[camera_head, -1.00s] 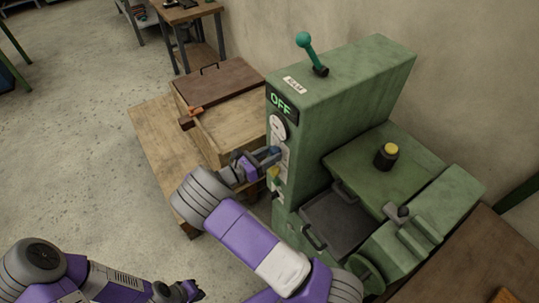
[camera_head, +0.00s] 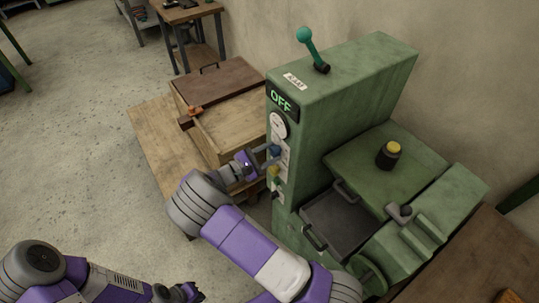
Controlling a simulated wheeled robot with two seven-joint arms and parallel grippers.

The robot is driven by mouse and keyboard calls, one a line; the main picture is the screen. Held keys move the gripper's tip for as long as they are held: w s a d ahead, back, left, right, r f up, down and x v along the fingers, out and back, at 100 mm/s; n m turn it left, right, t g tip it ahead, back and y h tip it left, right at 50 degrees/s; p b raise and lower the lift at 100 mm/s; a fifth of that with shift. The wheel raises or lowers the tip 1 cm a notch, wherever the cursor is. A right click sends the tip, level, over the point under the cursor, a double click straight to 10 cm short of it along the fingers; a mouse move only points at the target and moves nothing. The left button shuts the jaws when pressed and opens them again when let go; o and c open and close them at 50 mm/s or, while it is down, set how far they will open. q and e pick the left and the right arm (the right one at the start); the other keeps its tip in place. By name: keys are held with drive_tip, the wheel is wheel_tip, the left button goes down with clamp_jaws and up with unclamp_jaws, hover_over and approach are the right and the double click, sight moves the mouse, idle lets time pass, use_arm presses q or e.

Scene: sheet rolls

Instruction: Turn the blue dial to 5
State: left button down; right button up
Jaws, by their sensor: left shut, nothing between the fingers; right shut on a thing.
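The blue dial (camera_head: 274,151) is on the left-facing panel of the green machine (camera_head: 345,85), below a round white gauge (camera_head: 279,125). My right gripper (camera_head: 268,155) reaches the panel from the left and is shut on the blue dial. The dial is small and partly covered by the fingers, so its pointer and numbers cannot be read. My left gripper (camera_head: 188,292) is low at the bottom of the view, away from the machine, shut and empty.
A yellow knob (camera_head: 274,171) sits just below the blue dial. The display (camera_head: 282,100) reads OFF. A teal lever (camera_head: 311,48) stands on the machine's top. A wooden box (camera_head: 225,110) stands close behind my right gripper.

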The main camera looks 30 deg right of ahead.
drive_tip(key=shift+m+b, duration=0.5)
drive_tip(key=shift+m, duration=1.1)
drive_tip(key=o, duration=1.1)
drive_tip(key=shift+c, duration=0.2)
drive_tip(key=a, duration=0.7)
drive_tip(key=shift+s+a, duration=0.3)
